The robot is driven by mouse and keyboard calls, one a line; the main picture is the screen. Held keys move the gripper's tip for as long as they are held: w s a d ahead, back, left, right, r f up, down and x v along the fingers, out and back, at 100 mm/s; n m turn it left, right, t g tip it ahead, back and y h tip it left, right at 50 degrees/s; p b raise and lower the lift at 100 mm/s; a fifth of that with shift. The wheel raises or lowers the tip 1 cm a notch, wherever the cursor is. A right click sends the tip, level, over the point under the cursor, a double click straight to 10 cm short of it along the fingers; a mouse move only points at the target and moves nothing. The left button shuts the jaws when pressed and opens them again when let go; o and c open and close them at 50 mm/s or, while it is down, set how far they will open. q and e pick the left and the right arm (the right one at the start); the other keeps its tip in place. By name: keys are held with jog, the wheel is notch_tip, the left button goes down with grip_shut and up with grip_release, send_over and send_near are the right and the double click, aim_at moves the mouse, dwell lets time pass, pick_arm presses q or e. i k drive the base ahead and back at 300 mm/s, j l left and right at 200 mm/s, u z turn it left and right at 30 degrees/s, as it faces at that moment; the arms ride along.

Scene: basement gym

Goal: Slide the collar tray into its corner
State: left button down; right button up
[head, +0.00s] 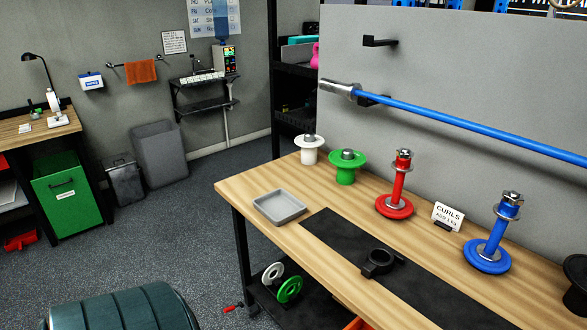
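The collar tray, a shallow grey square tray (264,210), sits empty on the wooden table (240,188) near its left front edge. It lies left of the black mat (330,232), apart from it by a strip of bare wood. A black ring-shaped collar (379,270) lies on the mat. Neither of my grippers is in view.
Behind the tray stand a white plate stand (309,155), a green one (345,172), a red one (395,206) and a blue one (487,255). A CURLS sign (447,217) stands between red and blue. Wood around the tray is clear. A blue bar (460,122) hangs above.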

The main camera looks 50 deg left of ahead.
aim_at(280, 207)
jog(key=i+l, duration=0.1)
jog(key=l, duration=0.2)
jog(key=i+l, duration=0.15)
jog(key=l, duration=0.2)
jog(key=u, duration=1.95)
